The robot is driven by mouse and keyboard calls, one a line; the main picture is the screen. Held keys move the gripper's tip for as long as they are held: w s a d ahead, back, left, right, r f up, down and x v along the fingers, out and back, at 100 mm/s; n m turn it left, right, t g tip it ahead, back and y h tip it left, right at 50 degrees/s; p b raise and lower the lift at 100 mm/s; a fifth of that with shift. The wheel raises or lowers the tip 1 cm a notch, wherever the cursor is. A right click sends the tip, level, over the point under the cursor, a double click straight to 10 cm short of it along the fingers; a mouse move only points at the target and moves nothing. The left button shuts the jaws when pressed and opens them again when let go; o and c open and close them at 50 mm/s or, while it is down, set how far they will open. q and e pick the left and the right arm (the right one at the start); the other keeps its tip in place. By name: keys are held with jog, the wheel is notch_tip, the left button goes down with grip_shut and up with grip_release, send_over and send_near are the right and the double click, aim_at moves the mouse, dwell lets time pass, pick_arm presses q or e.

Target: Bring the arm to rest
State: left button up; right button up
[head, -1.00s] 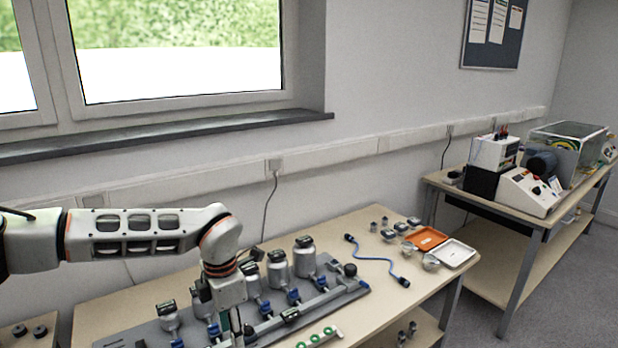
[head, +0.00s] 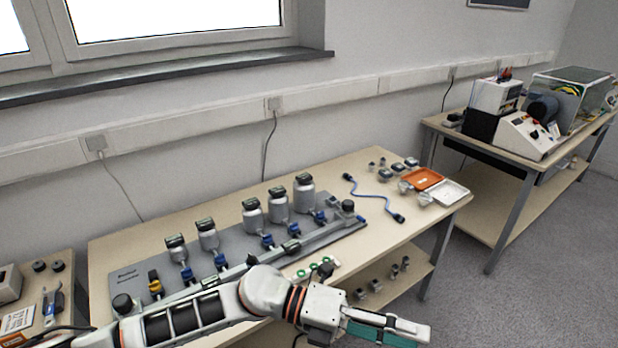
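My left arm comes in along the bottom edge in the head view, its forearm nearly level and pointing right. My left gripper (head: 412,333) lies past the front edge of the wooden table (head: 372,259), low in the picture, over the floor. A pale finger and teal parts show. The fingers overlap from this side, so their opening is not clear. I see nothing clearly held in it. The arm hides part of the table's front edge. My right gripper is not in view.
A grey board (head: 226,237) with several metal canisters and blue-handled valves lies just behind my forearm. A blue cable (head: 372,195), an orange tray (head: 422,179) and a white tray (head: 450,192) lie farther right. The grey floor (head: 490,310) right of my gripper is clear.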

pick_arm(q)
jog(key=w+a+r+n+t+h, duration=0.35)
jog(key=w+n+t, duration=0.35)
jog(key=n+t, duration=0.55)
jog(key=w+a+f+n+t+y, duration=0.6)
jog(key=a+f+n, duration=0.25)
jog(key=n, duration=0.45)
jog(key=s+a+f+n+y, duration=0.4)
jog(key=a+f+n+y, duration=0.35)
jog(key=a+f, duration=0.45)
jog(key=s+a+f+n+g+y, duration=0.3)
jog(key=s+a+f+n, duration=0.1)
jog(key=s+a+f, duration=0.7)
notch_tip(320, 180, down, 2)
jog(key=shift+a+f+n+y, duration=0.1)
jog(key=shift+a+n+y, duration=0.2)
jog(key=shift+n, duration=0.1)
